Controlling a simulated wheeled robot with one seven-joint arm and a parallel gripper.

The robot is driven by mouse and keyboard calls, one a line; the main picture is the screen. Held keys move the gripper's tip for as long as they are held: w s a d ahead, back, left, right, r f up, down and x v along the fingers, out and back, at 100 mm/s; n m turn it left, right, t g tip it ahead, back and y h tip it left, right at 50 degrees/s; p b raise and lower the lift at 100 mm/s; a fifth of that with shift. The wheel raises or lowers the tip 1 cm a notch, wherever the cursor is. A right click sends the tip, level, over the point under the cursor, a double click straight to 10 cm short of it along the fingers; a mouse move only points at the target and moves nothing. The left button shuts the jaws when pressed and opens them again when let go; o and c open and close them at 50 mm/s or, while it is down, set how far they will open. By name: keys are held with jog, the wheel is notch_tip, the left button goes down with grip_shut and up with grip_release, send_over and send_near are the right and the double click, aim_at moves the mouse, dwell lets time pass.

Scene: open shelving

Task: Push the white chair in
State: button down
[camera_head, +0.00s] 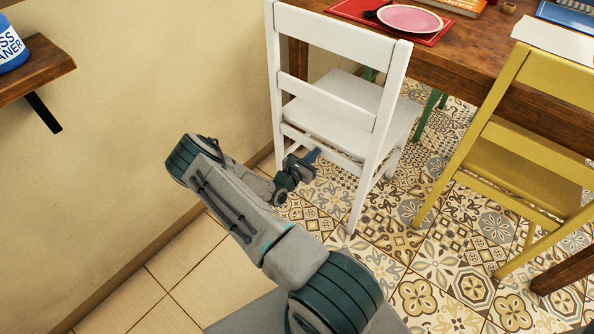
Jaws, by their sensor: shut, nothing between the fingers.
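The white chair (331,102) stands upright at the centre, its slatted back toward me and its seat (352,98) facing the wooden table (466,54). The front of its seat is near the table edge. My gripper (312,156) is low behind the chair's back, near its lower rails. The fingers are shut and hold nothing. I cannot tell whether they touch the chair. My arm hides part of the floor left of the chair's legs.
A yellow chair (511,143) stands to the right, with patterned floor between the chairs. A beige wall (150,110) runs close on the left. A wooden shelf (38,66) with a blue-and-white container (10,47) juts from it. A pink plate (409,19) lies on a red mat on the table.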

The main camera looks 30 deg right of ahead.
jog(key=shift+b+x, duration=2.5)
jog(key=shift+x, duration=7.2)
jog(key=p+v, duration=0.5)
jog(key=v, duration=0.3)
jog(key=shift+a, duration=0.1)
jog(key=s+r+m+g+p, duration=0.1)
jog(key=r+m, duration=0.1)
jog(key=r, duration=0.2)
jog(key=s+a+r+m+g+p, duration=0.1)
jog(key=r+m+g+p, duration=0.1)
jog(key=r, duration=0.3)
jog(key=s+r+m+g+p, duration=0.1)
jog(key=r+m+g+p, duration=0.1)
jog(key=r+m, duration=0.1)
jog(key=shift+a+r, duration=0.3)
jog(key=shift+r, duration=0.5)
jog(key=s+a+r+m+y+p, duration=0.5)
jog(key=s+a+r+p, duration=0.2)
jog(key=a+r, duration=0.5)
jog(key=s+a+r+m+t+y+p, duration=0.1)
jog(key=s+a+r+m+y+p, duration=0.4)
jog(key=a+r, duration=0.8)
jog(key=s+a+r+m+y+p, duration=0.5)
jog(key=s+a+r+p, duration=0.6)
jog(key=r, duration=1.2)
jog(key=shift+s+a+r+t+y, duration=0.25)
jog(key=shift+s+a+t+y, duration=0.05)
jog(key=shift+s+a+y, duration=0.65)
